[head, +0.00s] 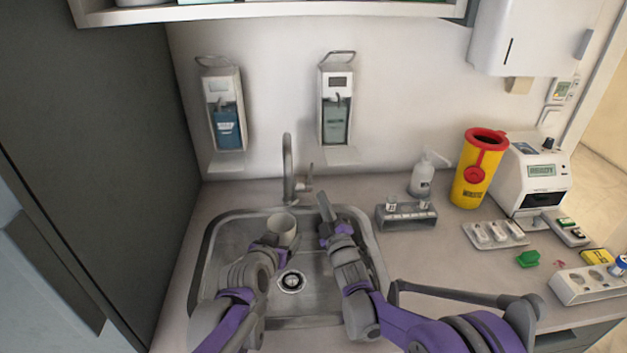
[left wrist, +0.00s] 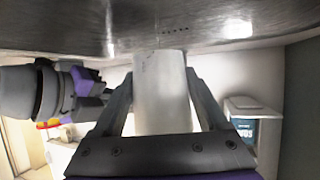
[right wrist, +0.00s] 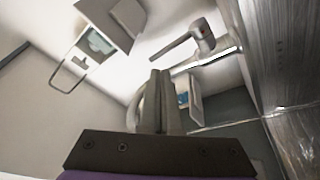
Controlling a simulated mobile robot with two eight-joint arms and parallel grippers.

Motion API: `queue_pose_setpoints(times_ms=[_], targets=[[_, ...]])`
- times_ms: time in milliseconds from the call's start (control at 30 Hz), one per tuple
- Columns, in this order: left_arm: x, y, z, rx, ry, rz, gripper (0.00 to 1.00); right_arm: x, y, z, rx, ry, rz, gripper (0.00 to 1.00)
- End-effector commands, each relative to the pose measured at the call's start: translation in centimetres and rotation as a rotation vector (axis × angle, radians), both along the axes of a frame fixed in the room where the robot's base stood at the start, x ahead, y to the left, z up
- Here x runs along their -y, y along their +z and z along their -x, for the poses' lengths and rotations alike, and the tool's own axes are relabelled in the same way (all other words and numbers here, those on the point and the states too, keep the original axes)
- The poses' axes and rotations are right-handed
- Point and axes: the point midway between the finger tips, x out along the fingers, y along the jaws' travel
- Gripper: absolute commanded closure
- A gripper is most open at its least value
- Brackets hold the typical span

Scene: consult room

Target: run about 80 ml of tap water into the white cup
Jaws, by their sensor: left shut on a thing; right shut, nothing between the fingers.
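The white cup (head: 282,230) is over the steel sink (head: 207,265), below the tap (head: 288,165). My left gripper (head: 270,240) is shut on it; the left wrist view shows the cup (left wrist: 162,92) between the two fingers. The inside of the cup is too small to read. My right gripper (head: 325,212) is shut and empty, to the right of the cup, with its fingertips near the tap lever (head: 308,180). In the right wrist view the shut fingers (right wrist: 159,95) stand before the tap (right wrist: 205,50); I cannot tell if they touch it. No water stream is visible.
Two wall dispensers (head: 226,115) (head: 337,110) hang behind the sink. On the counter to the right stand a tube rack (head: 406,217), a pump bottle (head: 422,178), a yellow sharps bin (head: 473,180) and a white device (head: 535,165). A dark cabinet (head: 110,150) closes the left side.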

Motion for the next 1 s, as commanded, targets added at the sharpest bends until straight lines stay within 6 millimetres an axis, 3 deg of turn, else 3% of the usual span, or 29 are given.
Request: queue_pose_setpoints(times_ms=[100, 300, 533, 667, 1000], targets=[[0.0, 0.0, 0.0, 0.0, 0.0, 0.0, 0.78, 0.2, -0.1, 0.8, 0.052, -0.063, 0.242, 1.0], [0.0, 0.0, 0.0, 0.0, 0.0, 0.0, 0.78, 0.3, -0.1, 1.7, 0.119, -0.145, 0.557, 1.0], [0.0, 0.0, 0.0, 0.0, 0.0, 0.0, 0.78, 0.3, -0.1, 1.9, 0.152, -0.184, 0.706, 1.0], [0.0, 0.0, 0.0, 0.0, 0.0, 0.0, 0.78, 0.1, 0.2, 0.6, 0.154, -0.187, 0.714, 1.0], [0.0, 0.0, 0.0, 0.0, 0.0, 0.0, 0.78, -1.1, 1.7, -5.1, 0.152, -0.185, 0.713, 1.0]])
